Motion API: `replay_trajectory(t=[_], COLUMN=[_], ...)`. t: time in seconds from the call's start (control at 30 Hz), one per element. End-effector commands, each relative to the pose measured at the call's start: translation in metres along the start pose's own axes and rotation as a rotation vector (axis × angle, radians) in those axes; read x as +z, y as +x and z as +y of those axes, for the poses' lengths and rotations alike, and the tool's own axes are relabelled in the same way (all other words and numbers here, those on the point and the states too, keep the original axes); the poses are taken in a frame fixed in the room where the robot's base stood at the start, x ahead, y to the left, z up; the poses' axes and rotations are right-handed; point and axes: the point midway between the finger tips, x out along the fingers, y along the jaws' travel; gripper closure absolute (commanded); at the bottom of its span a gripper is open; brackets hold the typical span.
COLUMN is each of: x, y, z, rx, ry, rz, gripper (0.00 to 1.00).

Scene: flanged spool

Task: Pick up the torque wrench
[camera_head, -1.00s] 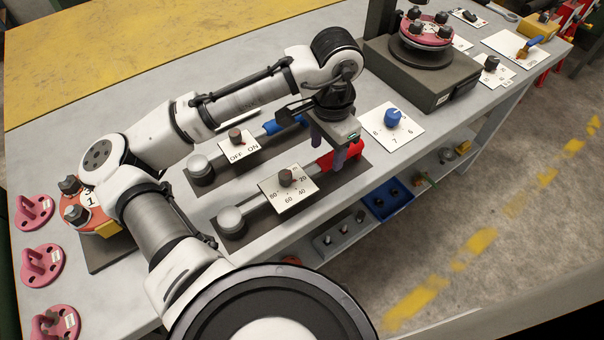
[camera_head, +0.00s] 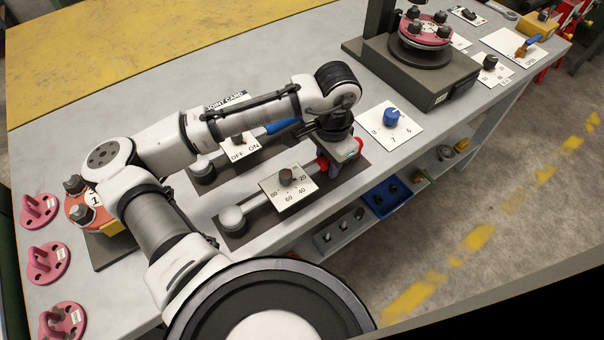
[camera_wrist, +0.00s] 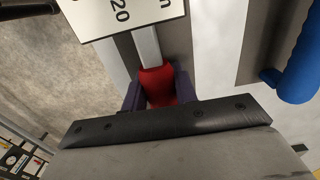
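Two wrench-like tools lie on dark plates on the bench. The nearer one, with a dial card (camera_head: 288,187) numbered 20 to 80, a round silver head (camera_head: 232,220) and a red handle (camera_wrist: 158,84), appears to be the torque wrench. The other has a blue handle (camera_head: 283,125) and an OFF/ON card; its handle also shows in the wrist view (camera_wrist: 298,70). My gripper (camera_head: 333,168) is down at the red handle. In the wrist view its two purple fingers (camera_wrist: 160,92) stand on either side of the handle, which fills the gap. Whether they press on it is unclear.
A card with a blue knob (camera_head: 392,117) lies right of my gripper. A dark turntable base (camera_head: 415,75) stands at the back right. Pink flanged pieces (camera_head: 47,262) are at the left. Below the bench edge is a shelf with a blue bin (camera_head: 388,197).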

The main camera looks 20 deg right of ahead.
Motion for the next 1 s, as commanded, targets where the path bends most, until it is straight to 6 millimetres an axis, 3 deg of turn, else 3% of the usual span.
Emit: replay_trajectory(t=[0.03,0.17,0.67,0.87,1.0], x=[0.000,0.000,0.000,-0.001,-0.001], y=[0.000,0.000,-0.009,-0.038,-0.074], z=[0.000,0.000,-0.001,-0.001,-0.001], rx=[0.000,0.000,-0.003,-0.004,-0.005], ry=[0.000,0.000,0.000,0.001,0.000], rz=[0.000,0.000,0.000,0.003,0.004], gripper=[0.83,1.00,1.00,1.00,1.00])
